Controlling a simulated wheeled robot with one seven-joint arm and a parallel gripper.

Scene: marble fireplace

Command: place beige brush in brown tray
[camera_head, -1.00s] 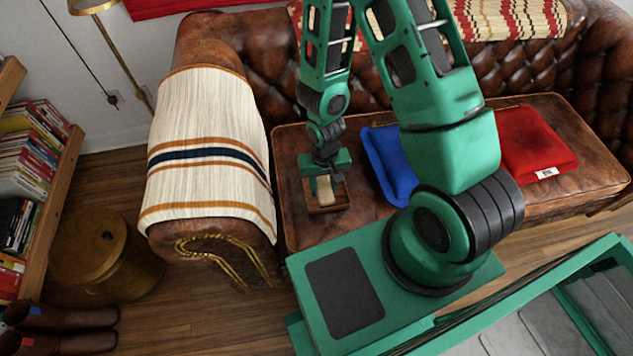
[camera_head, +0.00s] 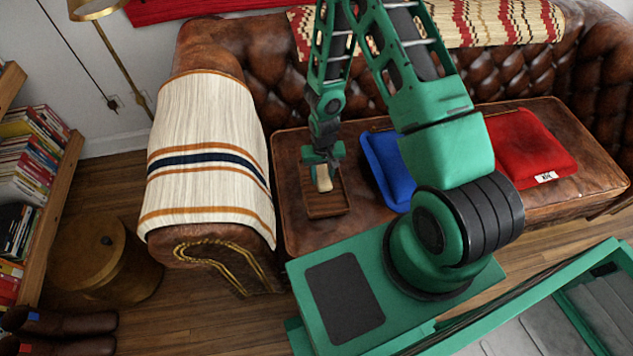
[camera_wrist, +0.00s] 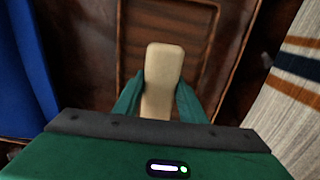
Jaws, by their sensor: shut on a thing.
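The beige brush (camera_head: 323,179) is between the fingers of my gripper (camera_head: 322,166). In the wrist view my gripper (camera_wrist: 158,97) is shut on the brush (camera_wrist: 163,68), which points away from the palm. The brown tray (camera_head: 328,204) lies on the sofa seat near its left end. In the head view the brush appears over the far half of the tray. In the wrist view the tray (camera_wrist: 200,22) shows behind the brush. I cannot tell whether the brush touches the tray floor.
A blue cushion (camera_head: 383,165) lies just right of the tray, and a red cushion (camera_head: 530,145) lies farther right. The sofa's left arm, under a striped blanket (camera_head: 205,130), rises left of the tray. The seat (camera_head: 295,228) is bare in front-left of the tray.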

